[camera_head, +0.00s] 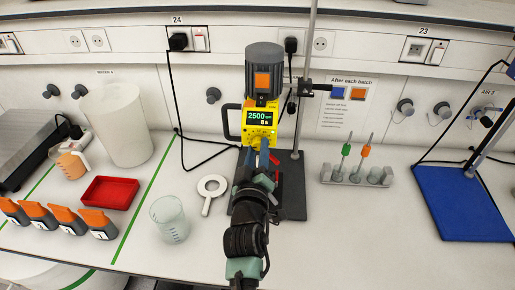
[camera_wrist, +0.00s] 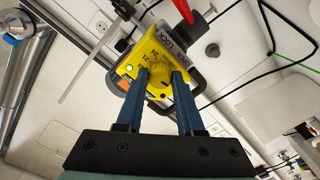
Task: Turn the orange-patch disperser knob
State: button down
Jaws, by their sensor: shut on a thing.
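The disperser (camera_head: 264,88) stands on its stand at the back, with a dark grey motor, an orange patch (camera_head: 262,81) and a yellow front. Its lit display (camera_head: 261,117) reads 2500 with a smaller line below. My gripper (camera_head: 264,152) reaches up to the lower front of the yellow housing and hides the knob in the head view. In the wrist view, the yellow knob (camera_wrist: 159,82) sits between the two blue fingers of my gripper (camera_wrist: 160,74), which are shut on it. Scale numbers and lettering show on the yellow face around it.
A metal stand rod (camera_head: 299,110) rises right of the disperser from a dark base plate (camera_head: 293,203). A glass beaker (camera_head: 169,220) and a white ring-shaped piece (camera_head: 211,187) stand left of my arm. A rack (camera_head: 355,175) with upright tools stands right.

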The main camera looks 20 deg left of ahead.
jog(key=shift+n+p, duration=0.45)
jog(key=shift+n, duration=1.45)
jog(key=c, duration=0.5)
grip_release()
jog(key=shift+s, duration=0.1)
jog(key=p+v, duration=0.2)
jog(key=v, duration=1)
jog(key=shift+s+d+r, duration=0.1)
jog(key=shift+s+d, duration=0.05)
jog(key=shift+s, duration=0.25)
